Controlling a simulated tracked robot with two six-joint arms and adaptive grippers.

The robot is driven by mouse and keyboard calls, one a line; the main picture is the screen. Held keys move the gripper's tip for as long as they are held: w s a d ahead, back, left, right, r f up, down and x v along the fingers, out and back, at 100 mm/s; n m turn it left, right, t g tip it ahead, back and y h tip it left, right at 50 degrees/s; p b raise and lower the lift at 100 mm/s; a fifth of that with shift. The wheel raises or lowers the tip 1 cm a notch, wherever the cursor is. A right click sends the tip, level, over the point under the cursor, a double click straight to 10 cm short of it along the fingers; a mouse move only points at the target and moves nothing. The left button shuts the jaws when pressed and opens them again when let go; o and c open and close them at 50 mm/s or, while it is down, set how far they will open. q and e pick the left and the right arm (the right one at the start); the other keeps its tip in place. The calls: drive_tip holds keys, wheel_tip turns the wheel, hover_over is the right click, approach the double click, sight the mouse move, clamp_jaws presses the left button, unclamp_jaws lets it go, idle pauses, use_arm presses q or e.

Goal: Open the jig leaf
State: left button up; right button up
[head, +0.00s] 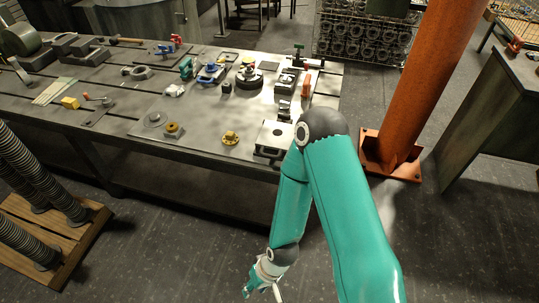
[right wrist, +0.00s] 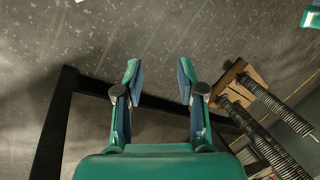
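A low dark block with a pale flat plate on top (head: 273,135) sits at the front right corner of the steel table (head: 215,140). It looks like the jig with its leaf lying flat, but it is too small to be sure. My right arm partly covers its right side. My right gripper (head: 265,287) hangs low in front of the table, well below and apart from the block. In the right wrist view my right gripper (right wrist: 160,80) is open, with nothing between its fingers and the floor behind. My left gripper is not in view.
A pallet with dark ribbed columns (head: 60,245) stands front left. The floor before the table is clear.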

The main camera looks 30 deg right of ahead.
drive_tip(key=w+d+f+m+t+h+b, duration=0.1)
drive_tip(key=w+m+t+b, duration=0.15)
drive_tip(key=w+b, duration=0.35)
drive_tip(key=w+d+f+m+t+h+b, duration=0.1)
drive_tip(key=w+d+t+b, duration=0.15)
drive_tip(key=w+b, duration=0.4)
drive_tip(key=m+t+h+b, duration=1.15)
drive_tip(key=m+b, duration=0.45)
drive_tip(key=b, duration=1.2)
approach(269, 156)
drive_tip(key=f+v, duration=0.1)
drive_tip(key=v, duration=0.5)
drive_tip(key=shift+m+y, duration=0.25)
drive_tip(key=shift+m, duration=0.2)
drive_tip(key=p+x, duration=0.1)
drive_tip(key=x, duration=0.4)
drive_tip(key=p+x, duration=0.1)
drive_tip(key=x, duration=0.5)
drive_tip(key=p+x, duration=0.2)
drive_tip(key=x, duration=0.3)
drive_tip(key=shift+w+d+r, duration=0.15)
drive_tip(key=shift+d+r, duration=0.15)
